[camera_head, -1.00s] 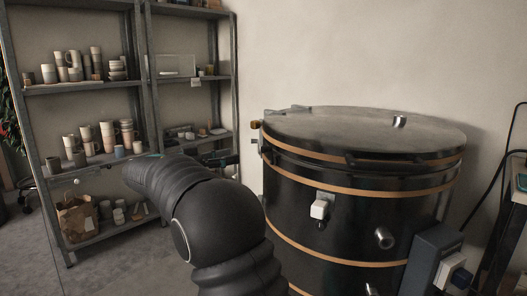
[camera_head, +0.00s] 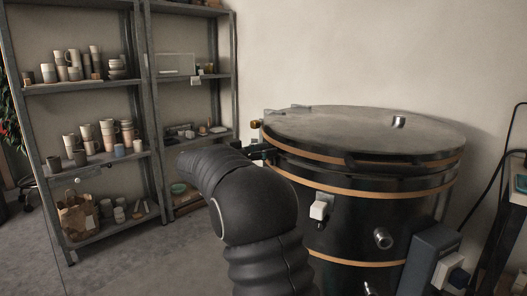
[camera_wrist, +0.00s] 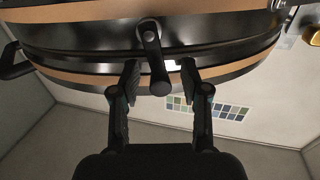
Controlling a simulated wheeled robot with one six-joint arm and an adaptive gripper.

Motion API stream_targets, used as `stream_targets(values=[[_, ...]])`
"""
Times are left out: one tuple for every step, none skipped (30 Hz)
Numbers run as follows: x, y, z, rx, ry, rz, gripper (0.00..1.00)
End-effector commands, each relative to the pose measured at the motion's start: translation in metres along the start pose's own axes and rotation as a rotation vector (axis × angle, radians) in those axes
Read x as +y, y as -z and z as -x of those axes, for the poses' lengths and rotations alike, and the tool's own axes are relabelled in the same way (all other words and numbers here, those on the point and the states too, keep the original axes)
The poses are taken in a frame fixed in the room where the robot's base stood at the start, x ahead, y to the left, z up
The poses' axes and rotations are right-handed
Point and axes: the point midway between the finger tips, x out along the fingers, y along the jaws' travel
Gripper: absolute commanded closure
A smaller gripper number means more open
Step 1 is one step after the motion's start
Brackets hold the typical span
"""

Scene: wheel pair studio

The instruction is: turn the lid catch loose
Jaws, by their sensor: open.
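The kiln (camera_head: 350,215) is a black drum with copper-coloured bands, its round grey lid (camera_head: 360,130) lying shut on top. In the wrist view the lid catch (camera_wrist: 153,50) is a dark lever with a round pivot on the kiln's rim and a rounded free end. My gripper (camera_wrist: 160,78) is open, with one finger on each side of the lever's free end. A gap shows on both sides; I cannot tell its depth between the fingers. In the head view my gripper (camera_head: 260,152) is small and partly hidden at the kiln's left side.
A metal shelf (camera_head: 146,100) with cups and bowls stands at the left. A dark bar handle (camera_wrist: 12,64) and a brass fitting (camera_wrist: 313,36) flank the catch in the wrist view. A grey control box (camera_head: 430,258) is on the kiln's right.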

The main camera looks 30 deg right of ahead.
Motion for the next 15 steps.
stream_targets(values=[[0.0, -0.0002, 0.0, 0.0, 0.0, 0.0, 0.54], [0.0, -0.0002, 0.0001, 0.0, 0.0, 0.0, 0.54], [0.0, -0.0002, 0.0001, 0.0, 0.0, 0.0, 0.54], [0.0, -0.0002, 0.0001, 0.0, 0.0, 0.0, 0.59], [0.0, -0.0002, 0.0001, 0.0, 0.0, 0.0, 0.67], [0.0, -0.0001, 0.0001, 0.0, 0.0, 0.0, 0.77], [0.0, -0.0001, 0.0001, 0.0, 0.0, 0.0, 0.84], [0.0, -0.0001, 0.0002, 0.0, 0.0, 0.0, 0.92], [-0.0001, -0.0001, 0.0002, 0.0, 0.0, 0.0, 1.0], [-0.0001, -0.0001, 0.0002, 0.0, 0.0, 0.0, 1.0], [-0.0001, -0.0002, 0.0002, 0.0, 0.0, 0.0, 1.0], [-0.0009, -0.0002, 0.0045, 0.0, 0.002, 0.0, 1.0], [-0.0006, -0.0003, 0.0029, 0.0, 0.002, 0.001, 1.0], [-0.0006, -0.0003, 0.0022, 0.0, 0.002, 0.001, 1.0], [-0.0007, -0.0005, 0.0019, 0.0, 0.002, 0.003, 1.0]])
